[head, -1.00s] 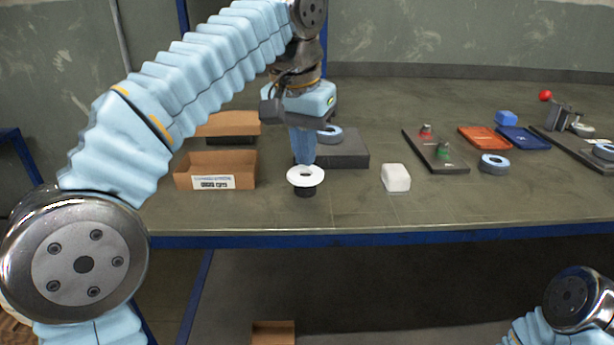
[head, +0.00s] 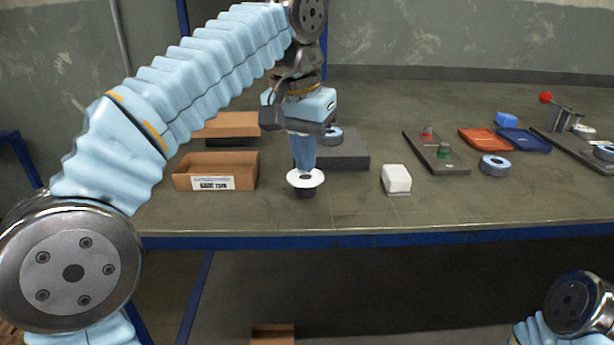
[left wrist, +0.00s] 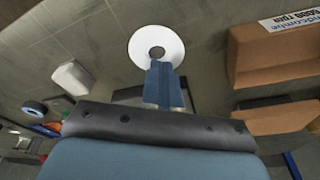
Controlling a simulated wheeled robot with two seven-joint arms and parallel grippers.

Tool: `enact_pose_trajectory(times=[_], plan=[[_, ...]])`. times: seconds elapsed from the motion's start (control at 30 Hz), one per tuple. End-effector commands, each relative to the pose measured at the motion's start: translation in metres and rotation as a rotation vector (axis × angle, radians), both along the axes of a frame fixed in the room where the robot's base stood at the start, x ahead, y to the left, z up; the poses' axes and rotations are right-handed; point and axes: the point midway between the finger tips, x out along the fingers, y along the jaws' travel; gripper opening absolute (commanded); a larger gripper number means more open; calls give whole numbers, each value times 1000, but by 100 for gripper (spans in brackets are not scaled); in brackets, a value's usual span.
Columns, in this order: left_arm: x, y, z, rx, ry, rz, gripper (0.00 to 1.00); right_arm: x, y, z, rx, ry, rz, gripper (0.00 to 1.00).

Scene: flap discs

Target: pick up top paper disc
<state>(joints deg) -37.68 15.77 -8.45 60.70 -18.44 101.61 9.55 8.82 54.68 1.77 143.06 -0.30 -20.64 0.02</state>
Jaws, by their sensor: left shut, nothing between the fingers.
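The top paper disc (head: 305,179) is a white ring lying on a short dark stand near the table's front edge. In the left wrist view the white disc (left wrist: 157,47) shows as a full ring with a central hole. My left gripper (head: 304,168) points down with its blue fingers closed and empty, their tips over the back part of the disc. In the left wrist view the blue fingertips (left wrist: 161,66) overlap the disc's near rim; I cannot tell whether they touch it. My right gripper is not in view; only part of my right arm shows at the lower right.
An open cardboard box (head: 215,172) stands left of the disc, another behind it. A dark grey block (head: 345,152) lies behind. A white block (head: 396,179) stands to the right. Farther right are a board with red and green knobs, orange and blue trays (head: 523,140) and a blue-grey disc (head: 495,165).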

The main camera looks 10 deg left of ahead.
Motion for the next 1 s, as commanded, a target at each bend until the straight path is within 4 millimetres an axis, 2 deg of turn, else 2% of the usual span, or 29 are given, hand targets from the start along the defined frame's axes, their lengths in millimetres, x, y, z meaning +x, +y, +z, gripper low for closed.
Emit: enact_pose_trajectory(times=[1.0], plan=[[-13,-4,1,1,2,-1,0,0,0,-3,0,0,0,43]])
